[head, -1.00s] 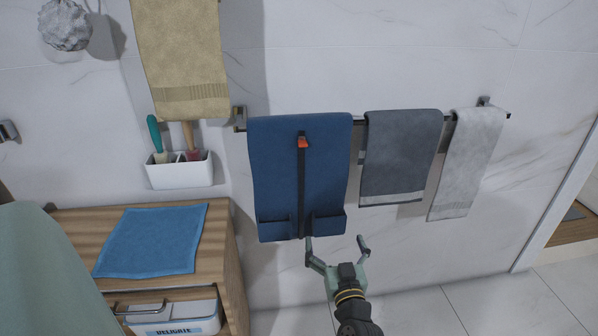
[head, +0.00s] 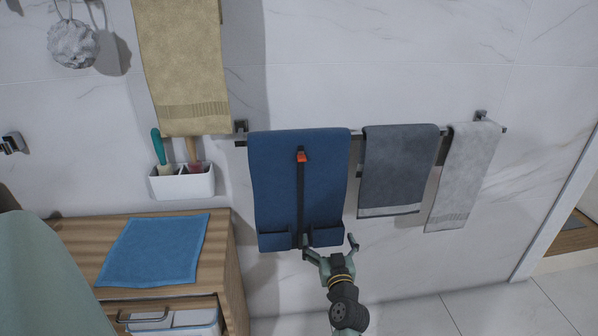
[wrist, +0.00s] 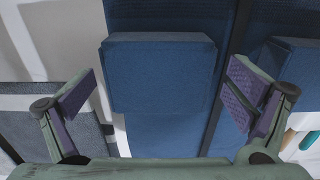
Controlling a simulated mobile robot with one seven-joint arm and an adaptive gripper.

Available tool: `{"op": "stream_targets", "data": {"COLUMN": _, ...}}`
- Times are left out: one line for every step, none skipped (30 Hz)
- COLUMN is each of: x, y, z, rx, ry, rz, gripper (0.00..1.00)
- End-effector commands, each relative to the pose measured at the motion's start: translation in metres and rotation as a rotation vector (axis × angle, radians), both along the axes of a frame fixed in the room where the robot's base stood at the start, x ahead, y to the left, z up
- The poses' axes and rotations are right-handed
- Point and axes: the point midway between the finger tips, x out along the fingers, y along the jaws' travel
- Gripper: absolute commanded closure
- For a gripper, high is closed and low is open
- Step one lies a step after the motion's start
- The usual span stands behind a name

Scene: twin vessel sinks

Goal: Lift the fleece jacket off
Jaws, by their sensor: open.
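The fleece jacket (head: 275,185) is blue, with a dark zip down its middle, an orange pull near the top and two pockets low down. It hangs folded over the left part of the wall bar. My gripper (head: 329,241) is open and empty at the jacket's lower right, its fingertips overlapping the hem area in the head view. In the wrist view, the jacket's pocket (wrist: 160,75) lies between the spread fingers of my gripper (wrist: 163,82). Whether either finger touches the cloth I cannot tell. The jacket's back layer is hidden.
A dark grey towel (head: 400,170) and a light grey towel (head: 465,175) hang right of the jacket. A tan towel (head: 180,70) hangs upper left, above a white holder (head: 182,184). A wooden cabinet (head: 228,255) with a blue cloth (head: 153,250) stands left.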

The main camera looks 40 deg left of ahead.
Motion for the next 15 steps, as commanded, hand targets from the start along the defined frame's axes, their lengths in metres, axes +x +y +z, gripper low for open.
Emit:
{"op": "stream_targets", "data": {"x": 0.0031, "y": 0.0035, "z": 0.0006, "rx": 0.001, "ry": 0.001, "rz": 0.000, "gripper": 0.03}}
{"op": "stream_targets", "data": {"x": 0.0042, "y": 0.0047, "z": 0.0000, "rx": -0.001, "ry": 0.001, "rz": 0.000, "gripper": 0.03}}
{"op": "stream_targets", "data": {"x": 0.0051, "y": 0.0059, "z": -0.0006, "rx": -0.001, "ry": 0.001, "rz": 0.000, "gripper": 0.03}}
{"op": "stream_targets", "data": {"x": 0.0055, "y": 0.0063, "z": -0.0007, "rx": -0.001, "ry": 0.001, "rz": 0.000, "gripper": 0.03}}
{"op": "stream_targets", "data": {"x": 0.0057, "y": 0.0065, "z": -0.0009, "rx": -0.001, "ry": 0.001, "rz": 0.000, "gripper": 0.03}}
{"op": "stream_targets", "data": {"x": 0.0057, "y": 0.0063, "z": -0.0010, "rx": -0.001, "ry": 0.001, "rz": 0.000, "gripper": 0.03}}
{"op": "stream_targets", "data": {"x": 0.0056, "y": 0.0063, "z": -0.0011, "rx": -0.001, "ry": 0.001, "rz": 0.000, "gripper": 0.03}}
{"op": "stream_targets", "data": {"x": 0.0055, "y": 0.0062, "z": -0.0011, "rx": -0.001, "ry": 0.001, "rz": 0.000, "gripper": 0.03}}
{"op": "stream_targets", "data": {"x": 0.0054, "y": 0.0062, "z": -0.0011, "rx": -0.001, "ry": 0.001, "rz": 0.000, "gripper": 0.03}}
{"op": "stream_targets", "data": {"x": 0.0054, "y": 0.0062, "z": -0.0011, "rx": -0.001, "ry": 0.001, "rz": 0.000, "gripper": 0.04}}
{"op": "stream_targets", "data": {"x": 0.0053, "y": 0.0061, "z": -0.0011, "rx": -0.001, "ry": 0.001, "rz": 0.000, "gripper": 0.06}}
{"op": "stream_targets", "data": {"x": 0.0053, "y": 0.0061, "z": -0.0011, "rx": -0.001, "ry": 0.001, "rz": 0.000, "gripper": 0.08}}
{"op": "stream_targets", "data": {"x": 0.0053, "y": 0.0061, "z": -0.0011, "rx": -0.001, "ry": 0.001, "rz": 0.000, "gripper": 0.10}}
{"op": "stream_targets", "data": {"x": 0.0053, "y": 0.0060, "z": -0.0010, "rx": -0.001, "ry": 0.001, "rz": 0.000, "gripper": 0.12}}
{"op": "stream_targets", "data": {"x": 0.0053, "y": 0.0060, "z": -0.0010, "rx": -0.001, "ry": 0.001, "rz": 0.000, "gripper": 0.15}}
